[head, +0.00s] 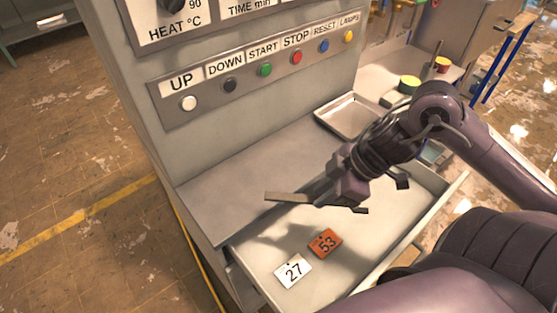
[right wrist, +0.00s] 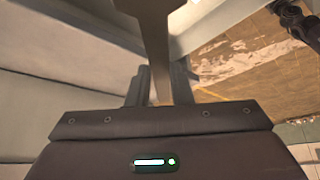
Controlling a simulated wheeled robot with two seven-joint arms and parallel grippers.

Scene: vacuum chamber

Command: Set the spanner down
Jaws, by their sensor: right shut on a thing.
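In the head view my right gripper (head: 325,193) is over the open drawer (head: 385,240), near its back edge by the grey ledge. It is shut on the spanner (head: 285,197), a flat grey bar that sticks out to the left of the fingers. The spanner is held above the drawer, and its shadow seems to fall on the drawer floor. In the right wrist view the spanner (right wrist: 155,40) runs up from between the two fingers (right wrist: 157,88). Its gripped part is mostly hidden. My left gripper is not in view.
A white tag 27 (head: 293,269) and an orange tag 53 (head: 325,242) lie in the drawer. A shallow metal tray (head: 322,116) sits on the grey ledge (head: 235,195). The button panel (head: 217,98) rises behind. The ledge's left part is clear.

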